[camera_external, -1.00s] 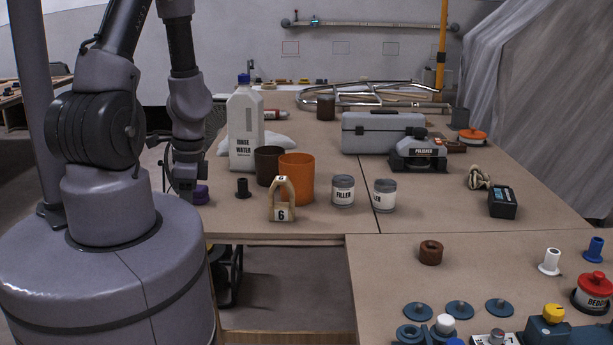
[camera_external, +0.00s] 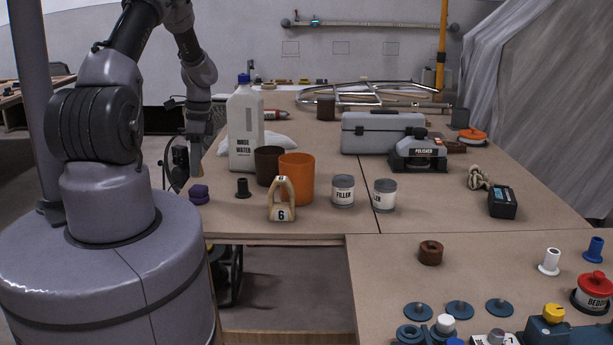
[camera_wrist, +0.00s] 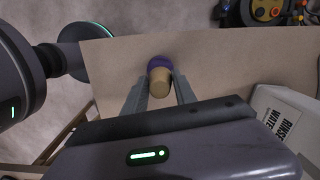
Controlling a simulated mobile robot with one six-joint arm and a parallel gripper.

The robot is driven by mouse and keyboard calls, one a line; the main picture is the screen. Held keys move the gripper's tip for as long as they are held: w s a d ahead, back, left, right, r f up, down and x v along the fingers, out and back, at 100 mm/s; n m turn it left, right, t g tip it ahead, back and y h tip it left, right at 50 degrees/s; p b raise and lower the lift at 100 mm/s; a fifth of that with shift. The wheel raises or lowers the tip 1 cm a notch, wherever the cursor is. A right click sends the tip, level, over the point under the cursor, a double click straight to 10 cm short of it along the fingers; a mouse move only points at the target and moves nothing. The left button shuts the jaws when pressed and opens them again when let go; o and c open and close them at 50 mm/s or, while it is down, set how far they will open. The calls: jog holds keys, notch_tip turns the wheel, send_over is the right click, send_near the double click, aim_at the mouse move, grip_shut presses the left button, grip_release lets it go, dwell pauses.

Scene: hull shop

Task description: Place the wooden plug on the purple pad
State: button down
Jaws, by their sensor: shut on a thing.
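The wooden plug (camera_wrist: 160,84), tan and rounded, is between the fingers of my gripper (camera_wrist: 158,92) in the wrist view. My gripper is shut on it. In the external view my gripper (camera_external: 196,168) hangs above the table's left edge; the plug cannot be made out there. A round purple thing (camera_external: 199,194) sits on the table just below my gripper, the only purple thing in view. It looks squat rather than flat. In the wrist view the purple thing (camera_wrist: 158,62) lies beyond the plug, which partly covers it.
A dark flanged plug (camera_external: 243,188) stands right of the purple thing. The white rinse water bottle (camera_external: 245,130), a brown cup (camera_external: 267,166), an orange cup (camera_external: 297,179) and a number 6 marker (camera_external: 281,212) stand farther right. The table's left edge is close to the purple thing.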

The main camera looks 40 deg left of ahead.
notch_tip(320, 180, down, 4)
jog(key=shift+s+r+b, duration=0.1)
jog(key=shift+r+b, duration=0.15)
jog(key=shift+b, duration=0.25)
jog(key=shift+r, duration=0.15)
jog(key=c, duration=1)
grip_release()
